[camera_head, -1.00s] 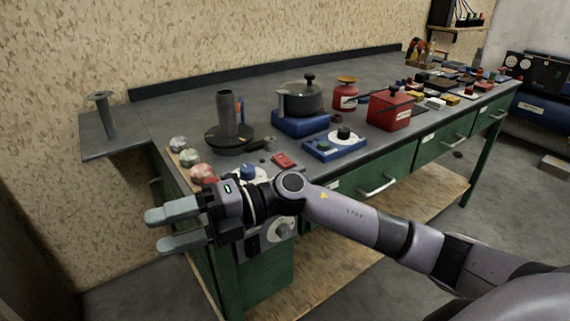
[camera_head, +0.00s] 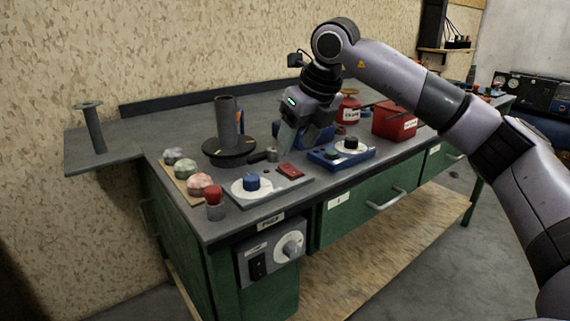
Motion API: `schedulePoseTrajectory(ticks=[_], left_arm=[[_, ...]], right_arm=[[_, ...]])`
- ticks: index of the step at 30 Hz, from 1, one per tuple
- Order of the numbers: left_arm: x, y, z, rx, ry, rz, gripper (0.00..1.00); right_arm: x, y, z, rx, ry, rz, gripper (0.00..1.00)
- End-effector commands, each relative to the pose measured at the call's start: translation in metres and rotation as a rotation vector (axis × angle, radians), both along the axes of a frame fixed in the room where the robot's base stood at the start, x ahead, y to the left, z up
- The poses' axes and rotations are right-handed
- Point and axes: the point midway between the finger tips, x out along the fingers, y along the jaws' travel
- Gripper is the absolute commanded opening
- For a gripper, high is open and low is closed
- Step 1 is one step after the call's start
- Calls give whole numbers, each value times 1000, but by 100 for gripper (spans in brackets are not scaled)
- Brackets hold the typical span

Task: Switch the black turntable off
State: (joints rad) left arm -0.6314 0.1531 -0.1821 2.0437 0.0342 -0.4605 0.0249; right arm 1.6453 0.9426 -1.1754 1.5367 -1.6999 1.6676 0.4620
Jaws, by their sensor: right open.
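The black turntable (camera_head: 216,151) is a round dark disc on the bench at the left, with a dark upright cylinder (camera_head: 226,118) on it. A small black piece (camera_head: 259,157) and a small metal knob (camera_head: 272,154) sit beside its right edge. A plate with a blue knob on a white dial (camera_head: 251,183) and a red switch (camera_head: 290,170) lies in front. My right gripper (camera_head: 295,146) is open and points down, right of the turntable and apart from it. It partly hides the blue base behind. My left gripper is not in view.
A blue box (camera_head: 328,158) with a dial stands just right of my right gripper. Mottled lumps (camera_head: 199,184) line the left front. A control panel (camera_head: 270,253) is on the bench front.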

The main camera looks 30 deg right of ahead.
Motion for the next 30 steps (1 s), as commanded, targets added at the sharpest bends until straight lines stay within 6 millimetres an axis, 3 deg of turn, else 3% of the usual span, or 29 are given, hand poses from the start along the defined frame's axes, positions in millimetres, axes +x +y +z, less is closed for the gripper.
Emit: schedulePoseTrajectory(ticks=[5, 18, 29, 30], left_arm=[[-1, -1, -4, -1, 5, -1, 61], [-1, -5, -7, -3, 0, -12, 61], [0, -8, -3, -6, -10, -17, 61], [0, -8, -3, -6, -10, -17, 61]], right_arm=[[0, -13, 0, -33, -5, -37, 57], [23, -10, -55, -30, -3, -32, 57], [26, -9, -60, -29, -5, -32, 57], [26, -9, -60, -29, -5, -32, 44]])
